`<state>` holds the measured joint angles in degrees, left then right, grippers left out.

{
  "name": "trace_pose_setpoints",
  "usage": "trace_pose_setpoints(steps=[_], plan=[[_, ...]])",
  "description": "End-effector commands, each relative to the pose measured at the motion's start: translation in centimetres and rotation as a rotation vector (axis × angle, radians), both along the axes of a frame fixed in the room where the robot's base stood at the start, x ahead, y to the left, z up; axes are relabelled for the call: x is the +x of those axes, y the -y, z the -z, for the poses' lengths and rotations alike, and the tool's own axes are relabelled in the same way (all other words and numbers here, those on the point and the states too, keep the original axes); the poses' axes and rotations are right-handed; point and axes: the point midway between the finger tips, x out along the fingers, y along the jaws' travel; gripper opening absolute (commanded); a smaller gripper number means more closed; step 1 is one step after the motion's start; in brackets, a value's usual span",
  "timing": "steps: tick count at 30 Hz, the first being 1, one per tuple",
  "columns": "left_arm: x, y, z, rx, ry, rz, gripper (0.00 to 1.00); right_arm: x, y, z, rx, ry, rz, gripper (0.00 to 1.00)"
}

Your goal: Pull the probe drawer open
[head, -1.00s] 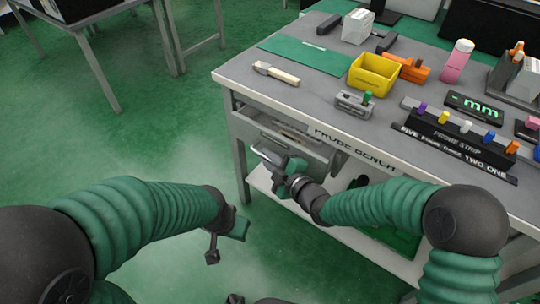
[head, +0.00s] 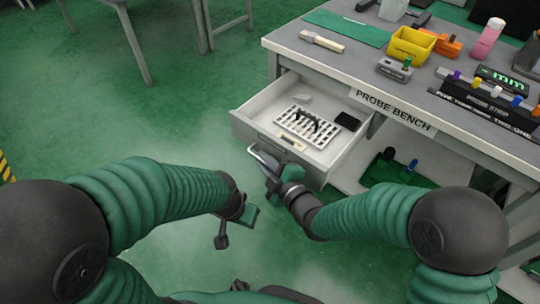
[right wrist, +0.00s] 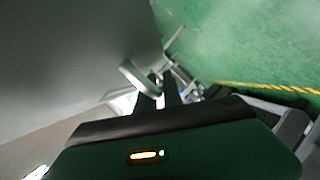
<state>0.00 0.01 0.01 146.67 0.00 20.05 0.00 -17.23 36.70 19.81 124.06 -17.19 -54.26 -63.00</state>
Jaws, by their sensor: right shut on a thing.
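The probe drawer (head: 300,160) stands pulled well out from under the probe bench (head: 405,108). Inside it are a white slotted rack (head: 308,127) with dark probes and a small black block (head: 347,121). My right gripper (head: 268,166) is at the drawer's front and is shut on its metal bar handle (head: 258,155). In the right wrist view the dark fingers (right wrist: 158,92) close around the handle (right wrist: 138,78). My left gripper (head: 237,222) hangs apart from the drawer, over the floor; its finger gap is not clear.
The bench top holds a yellow bin (head: 411,43), a green mat (head: 345,28), a wooden-handled tool (head: 321,42) and the black probe strip (head: 485,105). A lower shelf carries a green tray (head: 392,172). The floor left of the drawer is clear.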

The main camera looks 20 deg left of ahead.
Motion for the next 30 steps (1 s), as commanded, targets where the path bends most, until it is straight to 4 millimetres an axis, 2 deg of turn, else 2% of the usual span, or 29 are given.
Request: trace_pose_setpoints(steps=[15,16,18,26,30], plan=[[0.0,0.0,0.1,0.000,0.000,0.000,0.36,-0.6,-0.1,0.4,-0.007,-0.008,0.002,0.00],[0.0,0.0,0.1,0.000,0.000,0.000,0.36,-0.6,-0.1,0.4,-0.007,-0.008,0.002,0.12],[0.0,0.0,0.1,0.000,0.000,0.000,0.36,-0.6,-0.1,0.4,-0.006,-0.007,0.002,0.20],[0.0,0.0,0.0,0.000,0.000,0.000,0.36,-0.6,0.0,0.1,-0.004,-0.003,0.002,0.20],[0.0,0.0,-1.0,0.000,0.000,0.000,0.36,-1.6,1.3,-0.6,-0.005,-0.003,0.002,0.20]])
